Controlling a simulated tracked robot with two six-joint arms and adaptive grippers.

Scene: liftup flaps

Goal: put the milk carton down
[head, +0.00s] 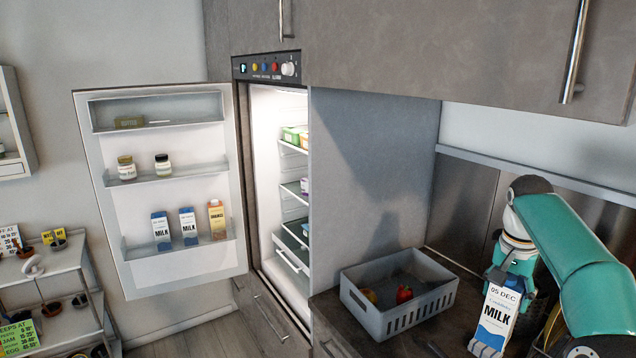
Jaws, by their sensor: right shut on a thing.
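A white and blue milk carton (497,318) marked "05 DEC" and "MILK" is at the lower right in the head view, slightly tilted. My right gripper (512,275) is shut on its upper part from above and behind. The carton's base is near the dark counter (417,335); I cannot tell whether it touches. Two other milk cartons (161,231) (188,227) stand on the lowest shelf of the open fridge door (175,265). My left gripper does not show.
A grey basket (372,322) with a red and a yellow item stands on the counter left of the carton. The fridge (275,180) is open. An orange carton (217,219) and two jars are on its door. A shelf rack (75,265) stands at the far left.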

